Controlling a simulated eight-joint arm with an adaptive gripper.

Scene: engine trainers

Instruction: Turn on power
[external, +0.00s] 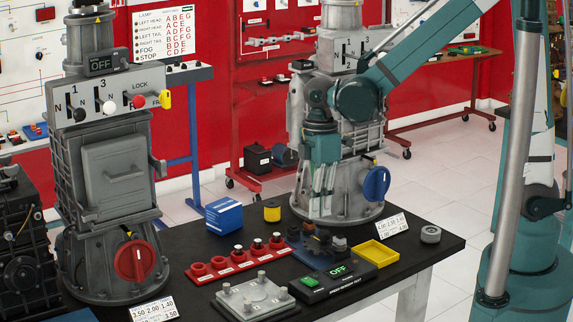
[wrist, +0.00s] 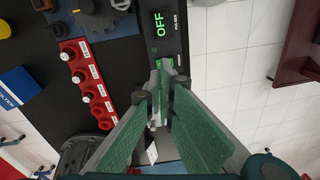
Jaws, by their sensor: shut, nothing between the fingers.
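A black power box (external: 332,283) stands at the front of the black table. Its display (external: 340,271) reads OFF in green, and a green switch (external: 312,281) sits at its left end. In the wrist view the display (wrist: 158,22) also reads OFF. A green patch of the switch shows there around my fingertips, which partly hide it. My gripper (external: 325,190) is shut and empty, pointing down in front of the right engine trainer. In the external view it hangs above and behind the power box, apart from it.
Beside the box are a row of red knobs (external: 238,256), a grey plate with pegs (external: 254,295), a yellow tray (external: 377,253) and dark gears (external: 320,241). The left trainer (external: 107,172) has its own OFF display. The right trainer (external: 351,202) stands close behind my gripper.

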